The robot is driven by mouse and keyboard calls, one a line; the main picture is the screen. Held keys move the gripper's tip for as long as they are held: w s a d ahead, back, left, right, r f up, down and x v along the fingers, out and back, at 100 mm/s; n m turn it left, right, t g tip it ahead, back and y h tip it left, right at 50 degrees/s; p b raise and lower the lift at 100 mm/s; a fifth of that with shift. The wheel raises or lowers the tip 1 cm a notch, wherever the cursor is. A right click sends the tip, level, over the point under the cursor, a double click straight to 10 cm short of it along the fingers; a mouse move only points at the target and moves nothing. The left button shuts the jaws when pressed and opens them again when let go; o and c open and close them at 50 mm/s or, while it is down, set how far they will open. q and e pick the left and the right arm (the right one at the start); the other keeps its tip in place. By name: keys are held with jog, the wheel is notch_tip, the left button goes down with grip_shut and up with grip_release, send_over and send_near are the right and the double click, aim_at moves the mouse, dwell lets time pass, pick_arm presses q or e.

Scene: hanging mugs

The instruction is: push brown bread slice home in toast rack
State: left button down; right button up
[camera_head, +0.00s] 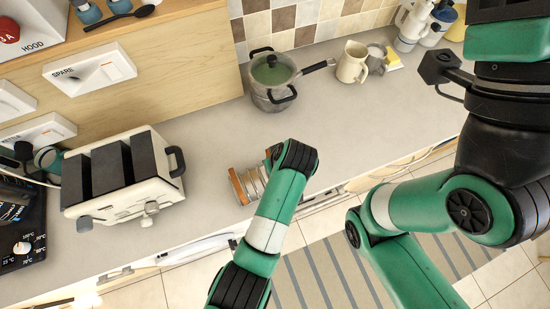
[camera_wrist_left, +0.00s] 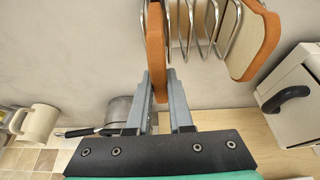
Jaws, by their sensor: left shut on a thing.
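The wire toast rack (camera_head: 253,182) stands on the counter, partly hidden by my left arm; its wire loops (camera_wrist_left: 228,30) show at the top of the left wrist view. A brown-crusted bread slice (camera_wrist_left: 156,42) is between the fingers of my left gripper (camera_wrist_left: 157,85), which is shut on it. How deep the held slice sits is hidden. My right gripper is out of view.
A white toaster (camera_head: 125,178) with dark slots stands left of the rack. A lidded pot (camera_head: 272,78) stands behind it, with a cream jug (camera_head: 352,62) to the right. Bare counter lies between rack and pot. The counter's front edge is close to the rack.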

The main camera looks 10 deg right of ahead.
pick_arm(q)
jog(key=shift+f+b, duration=0.35)
jog(key=shift+f, duration=0.8)
jog(key=c, duration=0.7)
grip_release()
jog(key=shift+c, duration=0.2)
jog(key=shift+r, duration=0.1)
jog(key=v, duration=1.1)
jog(key=shift+s+r+p, duration=0.15)
jog(key=shift+s+p, duration=0.05)
jog(key=shift+p, duration=0.15)
